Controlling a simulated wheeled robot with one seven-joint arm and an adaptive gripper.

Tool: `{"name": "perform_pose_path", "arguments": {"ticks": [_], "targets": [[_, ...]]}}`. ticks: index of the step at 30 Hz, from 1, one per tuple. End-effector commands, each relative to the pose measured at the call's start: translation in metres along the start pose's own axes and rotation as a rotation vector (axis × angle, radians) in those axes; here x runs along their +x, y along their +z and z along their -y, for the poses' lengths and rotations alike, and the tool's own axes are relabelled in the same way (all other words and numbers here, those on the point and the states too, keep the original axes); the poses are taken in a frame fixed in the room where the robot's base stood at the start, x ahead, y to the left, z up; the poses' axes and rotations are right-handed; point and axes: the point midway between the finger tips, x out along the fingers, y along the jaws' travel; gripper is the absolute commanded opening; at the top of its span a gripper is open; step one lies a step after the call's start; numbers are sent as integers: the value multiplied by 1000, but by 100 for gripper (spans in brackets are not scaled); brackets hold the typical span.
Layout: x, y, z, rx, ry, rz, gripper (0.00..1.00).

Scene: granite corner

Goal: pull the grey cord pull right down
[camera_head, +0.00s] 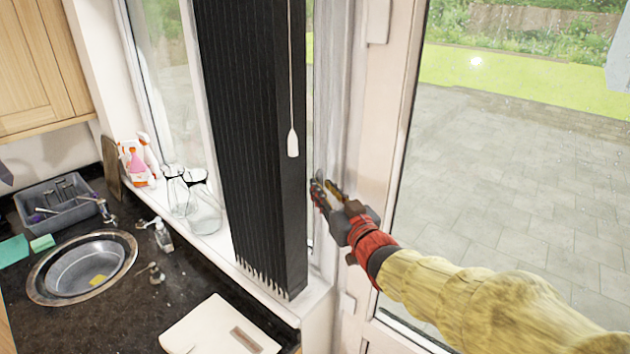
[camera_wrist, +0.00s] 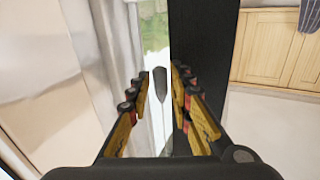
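The grey cord pull (camera_head: 293,145) hangs upright at the end of a thin cord in front of the folded black blind (camera_head: 250,130); it looks pale in the head view. In the wrist view the cord pull (camera_wrist: 160,84) looks darker and lines up with the gap between my two fingers. My gripper (camera_head: 324,190) is open and empty, just right of and below the pull in the head view. The fingers do not appear to touch it. The exact distance left between fingertips and pull is hard to tell.
A window frame and a glazed door (camera_head: 395,150) stand close beside my gripper. Glass bottles (camera_head: 205,208) and spray bottles (camera_head: 138,165) stand on the sill to the left. A sink (camera_head: 85,270) and a white board (camera_head: 220,328) are on the dark worktop.

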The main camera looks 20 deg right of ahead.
Motion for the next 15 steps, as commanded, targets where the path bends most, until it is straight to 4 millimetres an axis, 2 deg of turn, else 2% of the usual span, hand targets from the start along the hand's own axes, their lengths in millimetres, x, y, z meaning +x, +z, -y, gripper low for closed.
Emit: {"name": "perform_pose_path", "arguments": {"ticks": [6, 15], "targets": [[25, 0, 0, 0, 0, 0, 21], [32, 0, 0, 0, 1, 0, 21]]}}
